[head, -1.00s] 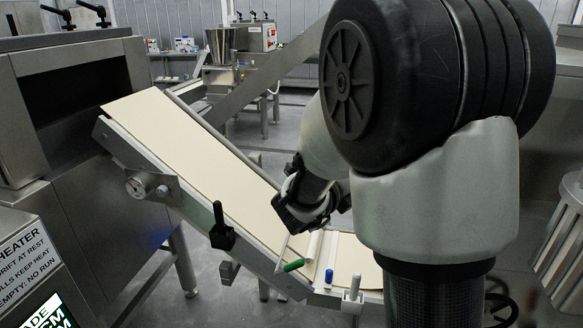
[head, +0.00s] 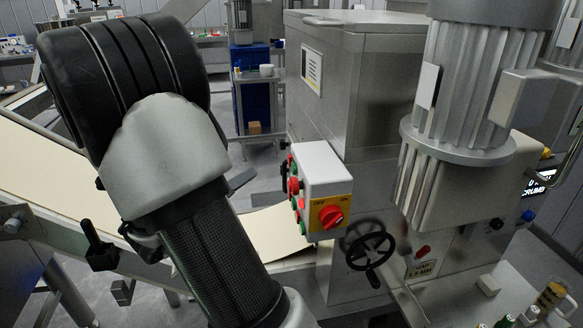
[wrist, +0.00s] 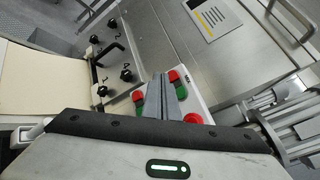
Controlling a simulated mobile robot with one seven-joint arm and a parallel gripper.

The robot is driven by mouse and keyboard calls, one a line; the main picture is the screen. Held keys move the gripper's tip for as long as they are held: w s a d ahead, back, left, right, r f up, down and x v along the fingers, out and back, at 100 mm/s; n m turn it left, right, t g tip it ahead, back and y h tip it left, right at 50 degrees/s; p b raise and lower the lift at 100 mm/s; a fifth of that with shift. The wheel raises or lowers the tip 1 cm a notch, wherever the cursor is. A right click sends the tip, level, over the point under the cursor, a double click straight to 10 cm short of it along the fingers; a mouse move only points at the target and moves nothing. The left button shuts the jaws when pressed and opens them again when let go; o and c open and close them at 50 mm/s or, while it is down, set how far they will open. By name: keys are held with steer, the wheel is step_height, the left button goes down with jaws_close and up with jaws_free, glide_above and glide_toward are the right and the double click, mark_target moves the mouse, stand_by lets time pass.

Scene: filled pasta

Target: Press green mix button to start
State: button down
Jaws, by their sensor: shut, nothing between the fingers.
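A light grey control box (head: 325,172) is fixed to the steel machine in the head view. Its left face carries red and green buttons, seen at a steep angle. Its front has a red rotary switch (head: 331,216) on a yellow plate. In the wrist view, green buttons (wrist: 181,91) and red buttons (wrist: 193,118) show on both sides of my fingers. My gripper (wrist: 166,88) is shut and empty, with its fingertips in front of the button face. The fingers hide part of that face. I cannot read which green button is the mix one, nor tell whether the fingers touch anything.
The steel machine housing (head: 365,75) stands behind the box, with a black handwheel (head: 369,251) below it. A ribbed motor (head: 466,85) is at right. The sloping belt (head: 40,165) lies at left. In the wrist view, a panel with black knobs (wrist: 126,75) is at upper left.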

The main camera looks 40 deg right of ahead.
mark_target(294, 169)
steer(key=s+d, duration=0.3)
steer(key=d, duration=0.3)
steer(key=shift+s, duration=0.35)
steer(key=shift+s+d+f+b, duration=0.15)
steer(key=shift+d+b, duration=0.1)
steer(key=shift+b, duration=0.4)
stand_by(1.3)
steer(key=shift+s+d+b, duration=0.3)
steer(key=shift+d+b, duration=0.15)
stand_by(0.8)
steer(key=shift+w, duration=0.1)
steer(key=shift+w+a+b, duration=0.35)
steer(key=shift+a+b, duration=0.05)
steer(key=shift+a, duration=0.3)
steer(key=shift+w+a, duration=0.1)
